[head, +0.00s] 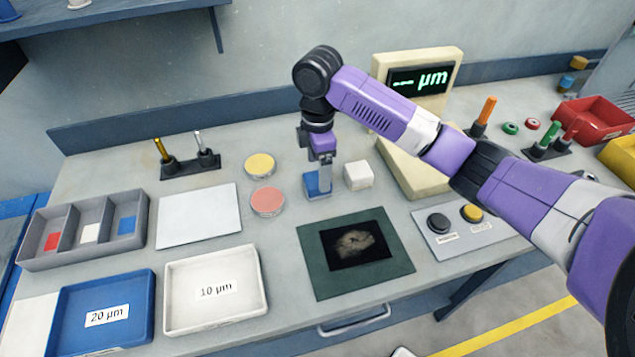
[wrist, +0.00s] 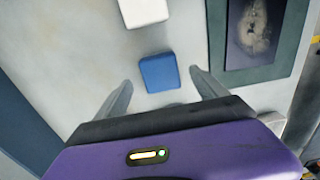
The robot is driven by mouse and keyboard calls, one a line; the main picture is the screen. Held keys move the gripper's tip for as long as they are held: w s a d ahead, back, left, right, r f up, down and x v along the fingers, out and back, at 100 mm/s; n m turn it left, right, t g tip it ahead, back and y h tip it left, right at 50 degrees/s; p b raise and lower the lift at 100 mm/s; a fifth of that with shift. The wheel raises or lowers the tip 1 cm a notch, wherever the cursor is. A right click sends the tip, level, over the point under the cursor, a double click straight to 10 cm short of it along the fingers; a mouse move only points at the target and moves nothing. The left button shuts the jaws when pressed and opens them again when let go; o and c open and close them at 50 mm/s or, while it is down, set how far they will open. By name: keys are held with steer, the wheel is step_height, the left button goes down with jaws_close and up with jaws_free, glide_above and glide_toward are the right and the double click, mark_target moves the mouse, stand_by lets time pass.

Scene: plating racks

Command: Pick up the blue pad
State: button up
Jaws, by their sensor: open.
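The blue pad (head: 316,186) is a small block on the grey bench, left of a white block. It also shows in the wrist view (wrist: 159,72), lying between and just beyond the fingertips. My gripper (head: 320,166) points down over the pad in the head view and hides part of its top. In the wrist view my gripper (wrist: 160,84) has its two fingers spread wide, one on each side of the pad, with nothing held. I cannot tell the exact height of the fingertips above the bench.
A white block (head: 358,176) stands close to the pad's right. Pink (head: 267,201) and yellow (head: 260,165) discs lie to the left. A green mat (head: 314,262) with a dark picture lies in front. The beige display unit (head: 410,165) stands behind on the right.

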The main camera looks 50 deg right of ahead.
mark_target(317, 179)
steer(key=shift+a+f+p, duration=0.1)
steer(key=shift+f+p, duration=0.35)
steer(key=shift+f, duration=1.9)
steer(key=c, duration=1.5)
steer(key=shift+r, duration=0.1)
step_height(317, 179, up, 20)
